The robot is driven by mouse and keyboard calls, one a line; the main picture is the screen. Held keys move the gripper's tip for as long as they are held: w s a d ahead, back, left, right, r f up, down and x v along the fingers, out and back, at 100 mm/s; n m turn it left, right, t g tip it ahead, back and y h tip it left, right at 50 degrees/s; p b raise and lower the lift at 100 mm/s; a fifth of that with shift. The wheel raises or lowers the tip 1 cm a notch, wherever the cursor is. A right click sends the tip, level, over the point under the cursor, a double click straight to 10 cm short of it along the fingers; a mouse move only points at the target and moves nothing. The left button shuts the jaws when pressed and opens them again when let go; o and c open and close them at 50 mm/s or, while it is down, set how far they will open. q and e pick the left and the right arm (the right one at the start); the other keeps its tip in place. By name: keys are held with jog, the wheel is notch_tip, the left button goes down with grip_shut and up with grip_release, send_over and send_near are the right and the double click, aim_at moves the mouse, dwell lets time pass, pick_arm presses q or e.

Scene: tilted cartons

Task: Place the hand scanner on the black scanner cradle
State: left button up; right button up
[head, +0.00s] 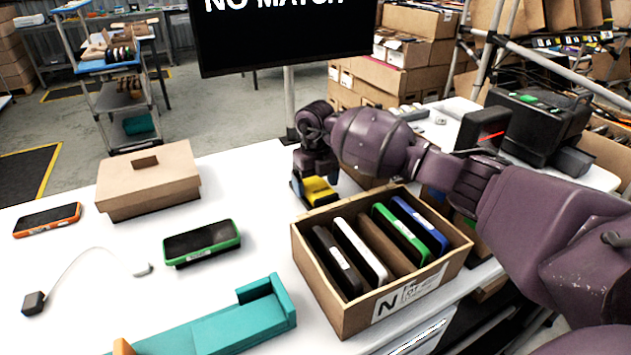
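My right gripper (315,180) points down at the table behind the open carton, at the end of my purple arm from the right. A yellow object with dark parts (319,189) shows at its fingertips. It may be the hand scanner, but its shape is mostly hidden. I cannot tell whether the fingers are closed on it. I cannot make out the black scanner cradle for certain; a black device with a red line (484,132) stands at the back right. My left gripper is not in view.
The open carton (318,279) holds several upright phones. A green phone (201,243), orange phone (47,219), closed carton (149,182), white cable with plug (60,272) and teal holder (217,324) lie on the white table. A monitor (285,35) stands behind.

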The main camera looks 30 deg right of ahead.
aim_at(316, 183)
jog(key=shift+o, duration=0.3)
jog(key=shift+r, duration=0.1)
jog(key=shift+r, duration=0.25)
notch_tip(316, 183, up, 12)
jog(key=p, duration=0.1)
jog(key=shift+f+p, duration=0.2)
jog(key=shift+p, duration=0.15)
